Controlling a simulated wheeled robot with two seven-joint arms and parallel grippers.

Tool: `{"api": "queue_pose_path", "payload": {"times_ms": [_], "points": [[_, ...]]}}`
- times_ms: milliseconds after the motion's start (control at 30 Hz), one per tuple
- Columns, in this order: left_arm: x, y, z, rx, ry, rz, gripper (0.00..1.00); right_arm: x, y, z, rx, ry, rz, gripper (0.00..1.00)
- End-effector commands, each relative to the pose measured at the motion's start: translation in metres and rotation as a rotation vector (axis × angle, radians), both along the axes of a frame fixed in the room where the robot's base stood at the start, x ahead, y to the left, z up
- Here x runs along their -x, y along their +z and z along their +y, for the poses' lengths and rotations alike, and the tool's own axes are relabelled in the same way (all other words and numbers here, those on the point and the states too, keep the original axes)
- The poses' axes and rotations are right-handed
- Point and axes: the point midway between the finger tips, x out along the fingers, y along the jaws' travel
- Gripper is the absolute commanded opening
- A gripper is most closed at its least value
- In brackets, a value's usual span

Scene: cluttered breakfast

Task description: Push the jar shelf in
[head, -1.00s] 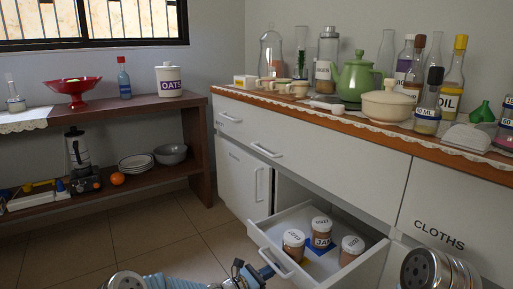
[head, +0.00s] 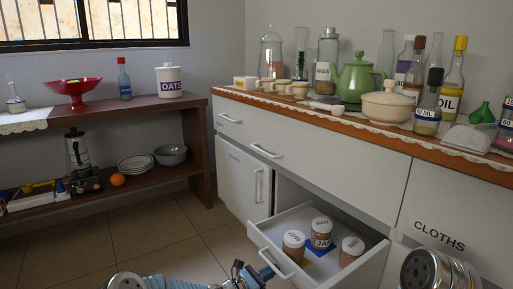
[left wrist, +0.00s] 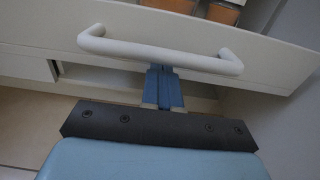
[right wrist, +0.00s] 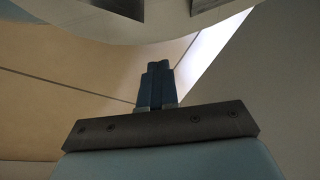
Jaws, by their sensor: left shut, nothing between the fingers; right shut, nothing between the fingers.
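The jar shelf (head: 262,240) is a white pull-out drawer. It stands out from the lower cabinet and holds three brown jars with white lids, one (head: 321,232) on a blue patch. Its front has a pale bar handle (head: 277,262), which crosses the left wrist view (left wrist: 160,55). My left gripper (head: 266,272) is shut and empty, its fingertips close to the handle and drawer front. In the left wrist view its fingers (left wrist: 163,72) meet the bar's lower edge; I cannot tell whether they touch. My right gripper (right wrist: 157,68) is shut and empty in the right wrist view.
The counter (head: 330,116) above is crowded with bottles, a green teapot (head: 356,80) and a lidded pot (head: 386,104). A closed CLOTHS front (head: 440,235) is to the right. A brown shelf unit (head: 110,112) stands left. The tiled floor (head: 160,235) between is clear.

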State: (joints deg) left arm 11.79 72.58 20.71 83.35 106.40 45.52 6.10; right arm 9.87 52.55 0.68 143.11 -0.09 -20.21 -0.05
Motion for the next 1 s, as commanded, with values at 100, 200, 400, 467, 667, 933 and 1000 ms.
{"api": "queue_pose_path", "payload": {"times_ms": [100, 200, 400, 467, 667, 933, 1000], "points": [[0.000, 0.000, 0.000, 0.000, 0.000, 0.000, 0.00, 0.000, 0.000, 0.000, 0.000, 0.000, 0.000, 0.00], [0.000, 0.000, 0.000, 0.000, 0.000, 0.000, 0.00, 0.000, 0.000, 0.000, 0.000, 0.000, 0.000, 0.00], [0.000, 0.000, 0.000, 0.000, 0.000, 0.000, 0.00, 0.000, 0.000, 0.000, 0.000, 0.000, 0.000, 0.00], [0.000, 0.000, 0.000, 0.000, 0.000, 0.000, 0.00, 0.000, 0.000, 0.000, 0.000, 0.000, 0.000, 0.00], [-0.002, -0.001, -0.003, 0.000, 0.000, 0.000, 0.00, 0.000, -0.003, 0.000, 0.000, 0.000, 0.000, 0.00], [-0.007, -0.001, -0.010, 0.000, -0.001, -0.001, 0.00, 0.000, -0.008, 0.000, 0.000, 0.000, 0.000, 0.00], [-0.008, -0.001, -0.012, 0.000, -0.001, -0.001, 0.00, 0.000, -0.009, 0.000, 0.000, 0.000, 0.000, 0.00]]}}
